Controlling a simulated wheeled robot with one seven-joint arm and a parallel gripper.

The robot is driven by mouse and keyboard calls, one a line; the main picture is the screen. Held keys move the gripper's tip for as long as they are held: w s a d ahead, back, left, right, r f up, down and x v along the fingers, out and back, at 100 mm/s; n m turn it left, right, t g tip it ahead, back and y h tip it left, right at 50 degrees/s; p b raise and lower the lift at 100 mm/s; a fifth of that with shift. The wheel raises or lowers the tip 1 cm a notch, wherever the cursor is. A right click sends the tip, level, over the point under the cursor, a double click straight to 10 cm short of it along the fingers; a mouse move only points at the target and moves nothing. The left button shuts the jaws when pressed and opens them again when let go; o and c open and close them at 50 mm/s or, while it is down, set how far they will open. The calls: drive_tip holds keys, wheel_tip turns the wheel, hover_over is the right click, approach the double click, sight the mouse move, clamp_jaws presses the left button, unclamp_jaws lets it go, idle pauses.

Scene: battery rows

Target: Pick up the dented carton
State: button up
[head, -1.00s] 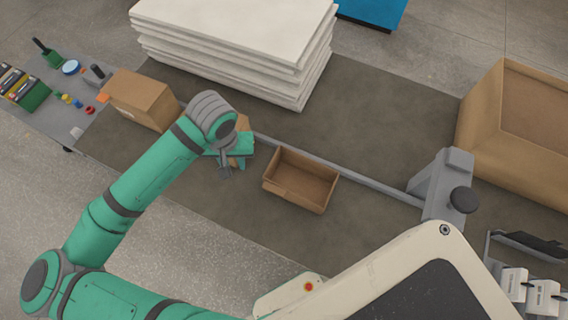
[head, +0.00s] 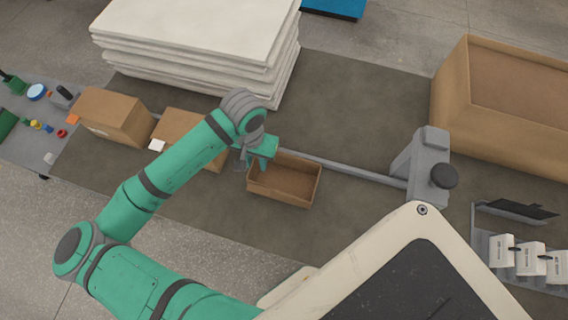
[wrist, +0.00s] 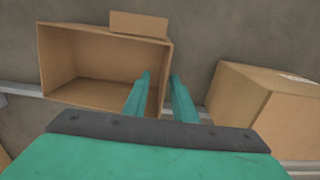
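An open-topped brown carton (head: 290,195) stands on the dark mat, its inside empty. It also shows in the wrist view (wrist: 70,70), with a flap at its far rim. A closed carton (head: 180,125) with a white label is left of it, partly hidden by my arm, and shows at right in the wrist view (wrist: 245,95). Another closed carton (head: 105,115) stands further left. I see no clear dent on any. My gripper (wrist: 162,76) is open, its teal fingers pointing at the open carton's end wall, which lies between the fingertips in the wrist view. Contact is unclear.
A grey rail (head: 345,170) runs behind the open carton to a grey post (head: 425,165). A white stack of slabs (head: 200,45) stands behind. A large brown box (head: 450,95) is at the right. The mat in front of the open carton is clear.

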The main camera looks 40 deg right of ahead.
sight(257, 174)
drive_tip(key=shift+w+a+f, duration=0.1)
drive_tip(key=shift+f, duration=1.2)
drive_tip(key=shift+a+f, duration=0.1)
drive_tip(key=shift+f, duration=1.15)
clamp_jaws()
